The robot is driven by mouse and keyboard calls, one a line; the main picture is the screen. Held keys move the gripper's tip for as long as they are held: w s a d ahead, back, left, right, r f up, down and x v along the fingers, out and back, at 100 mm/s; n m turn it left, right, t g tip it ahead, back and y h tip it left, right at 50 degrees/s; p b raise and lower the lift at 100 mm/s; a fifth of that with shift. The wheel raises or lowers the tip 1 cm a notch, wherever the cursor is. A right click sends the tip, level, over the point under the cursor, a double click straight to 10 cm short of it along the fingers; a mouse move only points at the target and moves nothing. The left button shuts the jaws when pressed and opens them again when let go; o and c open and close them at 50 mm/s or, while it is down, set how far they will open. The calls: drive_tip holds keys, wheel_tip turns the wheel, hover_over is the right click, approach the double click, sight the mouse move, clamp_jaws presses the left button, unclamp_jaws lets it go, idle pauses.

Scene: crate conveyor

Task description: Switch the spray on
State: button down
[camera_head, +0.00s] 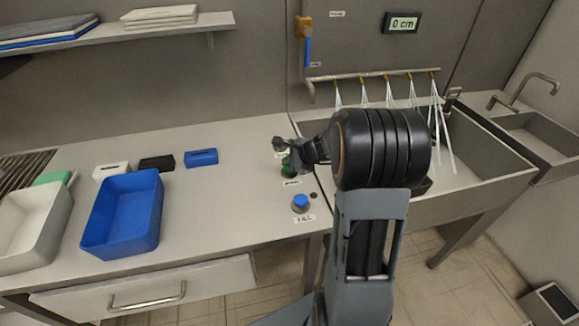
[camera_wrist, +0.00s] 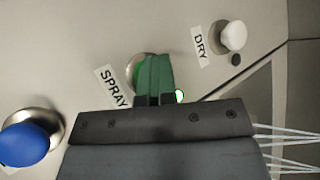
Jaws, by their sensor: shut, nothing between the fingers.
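The green spray button (camera_wrist: 140,68) sits in a metal ring beside a label reading SPRAY (camera_wrist: 111,87). A small lamp (camera_wrist: 180,96) beside it glows pale green. My gripper (camera_wrist: 155,92) is shut and empty, its fingertips over the button and hiding part of it; I cannot tell whether they touch it. In the head view my gripper (camera_head: 290,150) is at the counter's right part, with a bit of green (camera_head: 289,170) showing below it. White water streams (camera_head: 389,95) fall from several nozzles on the pipe (camera_head: 350,77) into the sink (camera_head: 478,190).
A white button (camera_wrist: 232,36) labelled DRY and a blue button (camera_wrist: 28,140) flank the green one. The blue one (camera_head: 300,202) is above a FILL label. Blue (camera_head: 97,222) and white crates stand at left. A wall display (camera_head: 402,23) reads 0 cm.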

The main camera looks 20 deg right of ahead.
drive_tip(key=shift+r, duration=0.25)
idle(0.3)
drive_tip(key=shift+r+p, duration=2.6)
drive_tip(key=shift+r, duration=0.55)
drive_tip(key=shift+f, duration=0.1)
